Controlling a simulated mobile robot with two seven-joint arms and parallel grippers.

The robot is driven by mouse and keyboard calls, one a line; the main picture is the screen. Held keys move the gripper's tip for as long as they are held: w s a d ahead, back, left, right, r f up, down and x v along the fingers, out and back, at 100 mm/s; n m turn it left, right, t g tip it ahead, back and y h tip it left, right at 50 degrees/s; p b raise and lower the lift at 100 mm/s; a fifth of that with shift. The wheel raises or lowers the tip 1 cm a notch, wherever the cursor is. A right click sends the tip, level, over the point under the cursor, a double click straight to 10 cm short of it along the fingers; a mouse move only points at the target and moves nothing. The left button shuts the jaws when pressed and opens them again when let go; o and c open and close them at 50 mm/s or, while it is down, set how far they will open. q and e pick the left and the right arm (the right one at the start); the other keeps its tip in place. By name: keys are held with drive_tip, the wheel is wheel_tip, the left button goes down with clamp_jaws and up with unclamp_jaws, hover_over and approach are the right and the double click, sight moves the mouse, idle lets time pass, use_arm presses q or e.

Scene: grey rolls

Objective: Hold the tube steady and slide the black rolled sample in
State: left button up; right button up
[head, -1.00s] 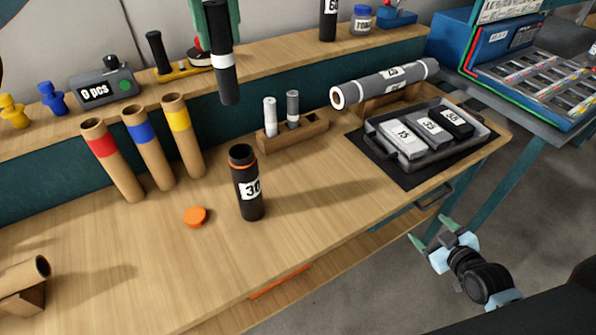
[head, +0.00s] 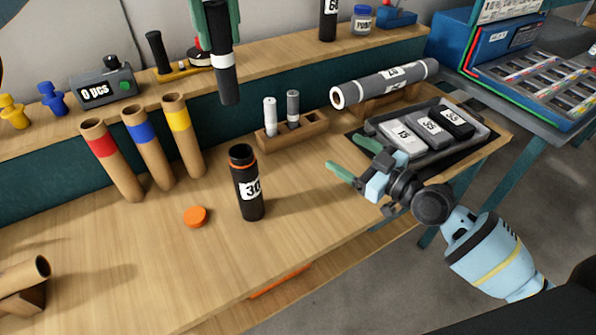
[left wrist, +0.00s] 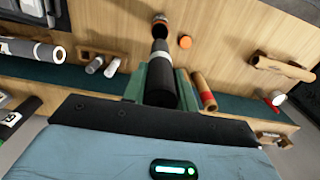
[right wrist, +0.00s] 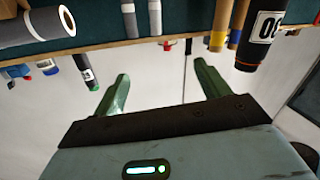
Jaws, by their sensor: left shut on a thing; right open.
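The black rolled sample (head: 226,85), with a pale grey band, hangs upright in my left gripper (head: 214,28), which is shut on it. Its lower end is apart from and above the black tube (head: 249,190). The tube stands upright on the bench, labelled 30, with an orange ring at its open mouth. In the left wrist view the roll (left wrist: 160,80) points toward the tube's mouth (left wrist: 159,22). My right gripper (head: 342,154) is open and empty, to the right of the tube and not touching it. The right wrist view shows the tube (right wrist: 262,35) beyond the right finger.
An orange cap (head: 195,216) lies left of the tube. Cardboard tubes with red, blue and yellow bands (head: 148,148) lean at the back left. A small wooden rack (head: 292,137), a grey roll (head: 385,83) and a sample tray (head: 487,133) are to the right.

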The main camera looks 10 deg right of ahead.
sight(256, 174)
drive_tip(key=s+a+n+g+y, duration=0.2)
drive_tip(key=s+a+g+y, duration=0.35)
drive_tip(key=a, duration=0.75)
drive_tip(key=shift+t+h, duration=0.55)
drive_tip(key=shift+t, duration=0.4)
drive_tip(key=shift+s+a+x, duration=0.15)
drive_tip(key=shift+x, duration=1.75)
drive_tip(key=shift+s+a+x, duration=0.1)
drive_tip(key=shift+s+x, duration=0.05)
drive_tip(key=shift+x, duration=1.75)
drive_tip(key=shift+s+a+x, duration=0.15)
drive_tip(key=shift+s+x, duration=0.05)
drive_tip(key=shift+x, duration=1.7)
drive_tip(key=c, duration=1.1)
use_arm(q)
drive_tip(key=shift+f+n, duration=0.55)
drive_tip(key=shift+f, duration=1)
drive_tip(key=shift+f+n, duration=0.55)
drive_tip(key=shift+f, duration=1)
